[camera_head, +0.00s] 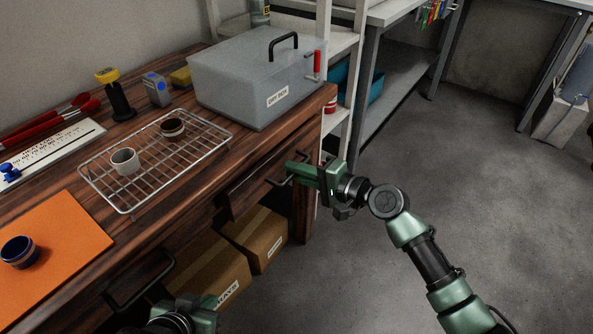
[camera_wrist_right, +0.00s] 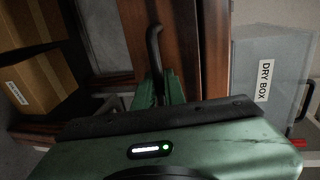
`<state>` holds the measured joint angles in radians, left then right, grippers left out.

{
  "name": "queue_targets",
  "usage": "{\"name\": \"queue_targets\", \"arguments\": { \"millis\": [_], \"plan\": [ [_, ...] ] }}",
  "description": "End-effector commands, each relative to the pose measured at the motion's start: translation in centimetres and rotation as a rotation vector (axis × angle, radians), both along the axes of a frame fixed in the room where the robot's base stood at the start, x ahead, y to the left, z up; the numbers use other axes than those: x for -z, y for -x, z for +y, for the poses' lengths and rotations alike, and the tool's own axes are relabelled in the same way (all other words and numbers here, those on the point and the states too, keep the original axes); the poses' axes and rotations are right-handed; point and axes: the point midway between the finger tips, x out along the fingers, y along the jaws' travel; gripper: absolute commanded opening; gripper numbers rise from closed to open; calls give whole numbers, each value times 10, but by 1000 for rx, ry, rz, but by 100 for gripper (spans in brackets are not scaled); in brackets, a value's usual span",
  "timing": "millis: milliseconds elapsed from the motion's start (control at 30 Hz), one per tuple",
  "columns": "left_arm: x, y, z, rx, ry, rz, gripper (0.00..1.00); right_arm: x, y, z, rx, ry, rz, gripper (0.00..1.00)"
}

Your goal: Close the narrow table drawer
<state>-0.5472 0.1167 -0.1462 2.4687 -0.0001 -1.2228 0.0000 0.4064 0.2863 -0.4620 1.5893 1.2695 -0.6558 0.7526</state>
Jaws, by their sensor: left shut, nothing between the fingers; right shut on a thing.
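The narrow table drawer (camera_head: 248,186) is in the wooden table's front, below the dry box end, in the head view. Its dark bar handle (camera_head: 274,183) also shows in the wrist view (camera_wrist_right: 154,45). My right gripper (camera_head: 293,173) is shut on this handle; its fingers show in the wrist view (camera_wrist_right: 160,90). I cannot tell exactly how far the drawer stands out from the table front. My left gripper (camera_head: 203,308) is at the bottom edge of the head view, partly cut off, shut and empty, away from the narrow drawer.
Another dark handle (camera_head: 140,284) is on the table front to the left. Cardboard boxes (camera_head: 262,235) stand under the table. A wire rack (camera_head: 140,192) with two small cups and the grey dry box (camera_head: 258,82) are on top.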

Motion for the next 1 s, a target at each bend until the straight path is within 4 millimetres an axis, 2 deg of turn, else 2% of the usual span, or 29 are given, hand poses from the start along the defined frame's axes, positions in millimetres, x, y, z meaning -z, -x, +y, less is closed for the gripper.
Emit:
{"name": "queue_targets", "arguments": {
  "millis": [267,567,867,900,967,1000],
  "plan": [
    [0,0,0,0,0,0,0,1,0,0,0,2,1,0],
    [-2,-4,-1,1,5,-26,0,0,-24,32,0,-1,1,0],
    [-3,-6,-2,2,6,-31,0,0,-26,35,1,1,-1,0],
    [-3,-6,-2,3,7,-31,0,0,-26,35,1,1,-1,14],
    [-3,-6,-2,3,7,-31,0,0,-26,36,0,1,-1,30],
    [-3,-6,-2,3,7,-30,0,0,-26,35,0,1,-1,32]
  ]
}}
